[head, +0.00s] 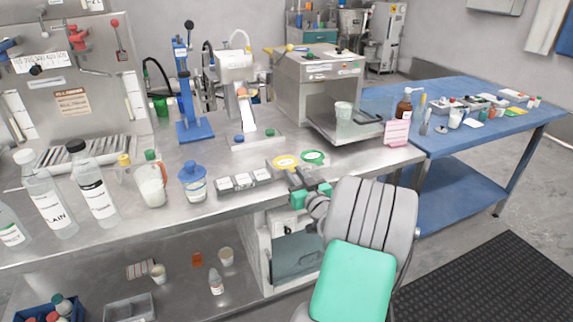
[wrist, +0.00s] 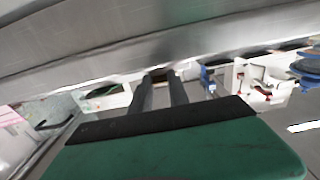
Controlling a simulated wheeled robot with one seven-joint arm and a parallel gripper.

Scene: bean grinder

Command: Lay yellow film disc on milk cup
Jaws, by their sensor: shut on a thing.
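The yellow film disc (head: 285,162) appears just beyond my gripper's tips at the counter's front edge, beside a green disc (head: 313,157). My gripper (head: 298,180) is at its near edge. In the wrist view the fingers (wrist: 160,80) are close together, with a small dark brown piece between their tips. I take this as the near part of the yellow disc, but its face is hidden there. A small pale cup (head: 343,110) stands in the open steel machine; I cannot tell whether it is the milk cup.
A blue-lidded jar (head: 192,182), a milk jug (head: 150,180) and clear bottles stand farther left. The steel machine (head: 318,90) and a pink note (head: 397,133) stand at the right. The steel counter's (head: 225,207) front edge is close to my gripper.

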